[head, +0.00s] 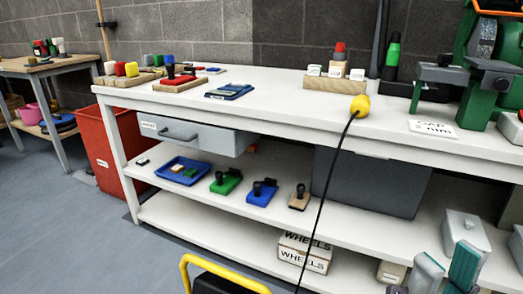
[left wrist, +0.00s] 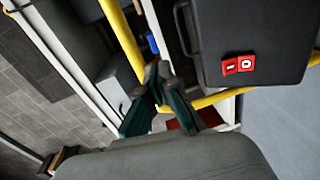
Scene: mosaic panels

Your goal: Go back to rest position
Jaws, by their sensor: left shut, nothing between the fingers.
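My right gripper (head: 447,262) is at the lower right of the head view, in front of the bench's lower shelves. Its two green and grey fingers stand apart, with nothing seen between them. My left gripper (left wrist: 157,76) shows in the left wrist view, its green fingers closed together at the tips and holding nothing. It is not clearly seen in the head view. A yellow tube frame (left wrist: 124,48) passes close by its fingers in the left wrist view.
A white workbench (head: 270,82) with stamps, blocks and a green machine (head: 487,70) spans the head view. A black cable hangs from a yellow plug (head: 360,105). A red bin (head: 125,140) stands left. A black box with a red switch (left wrist: 238,65) is near the left gripper.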

